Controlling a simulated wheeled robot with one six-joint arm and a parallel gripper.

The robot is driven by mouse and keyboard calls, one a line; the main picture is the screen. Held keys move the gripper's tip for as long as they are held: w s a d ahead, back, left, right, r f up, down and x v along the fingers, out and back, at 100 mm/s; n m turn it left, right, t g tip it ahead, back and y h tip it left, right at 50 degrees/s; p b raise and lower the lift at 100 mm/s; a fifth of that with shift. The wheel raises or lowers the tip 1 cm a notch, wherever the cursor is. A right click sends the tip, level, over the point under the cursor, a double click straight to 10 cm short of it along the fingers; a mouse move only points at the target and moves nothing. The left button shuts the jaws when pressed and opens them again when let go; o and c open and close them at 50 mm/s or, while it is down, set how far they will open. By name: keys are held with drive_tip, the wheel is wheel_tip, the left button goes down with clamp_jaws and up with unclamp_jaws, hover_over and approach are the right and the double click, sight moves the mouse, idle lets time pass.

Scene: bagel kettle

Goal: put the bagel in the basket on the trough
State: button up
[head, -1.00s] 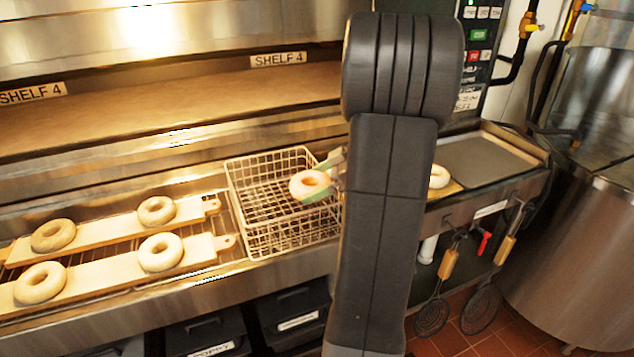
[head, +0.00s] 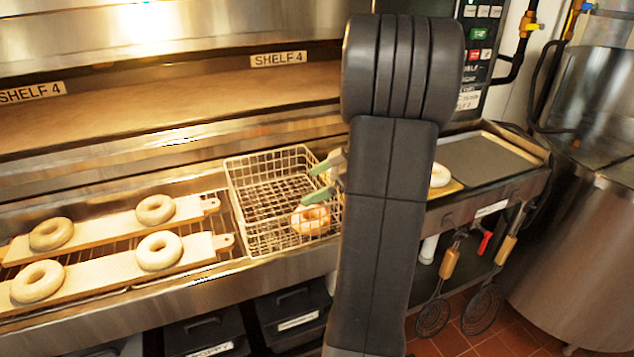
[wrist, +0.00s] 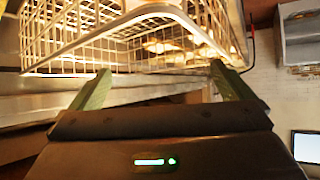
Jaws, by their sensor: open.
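The bagel (head: 310,219) lies in the wire basket (head: 262,240), at its right front part, seen through and over the mesh in the head view. The basket stands on the metal trough (head: 190,291). My gripper (head: 316,182) is open and empty, with green fingertips at the basket's right side, above and apart from the bagel. In the wrist view the open fingers (wrist: 158,82) point toward the basket (wrist: 90,50), whose wire wall fills the upper part. Part of the basket's right side is hidden behind my arm.
Two wooden boards (head: 195,251) with several bagels lie left of the basket. Another bagel (head: 440,175) sits right of my arm, near a grey tray (head: 490,160). Skimmers (head: 482,309) hang below the trough edge. A large metal kettle (head: 580,230) stands at the right.

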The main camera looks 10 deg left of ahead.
drive_tip(key=v, duration=1.2)
drive_tip(key=shift+r, duration=0.5)
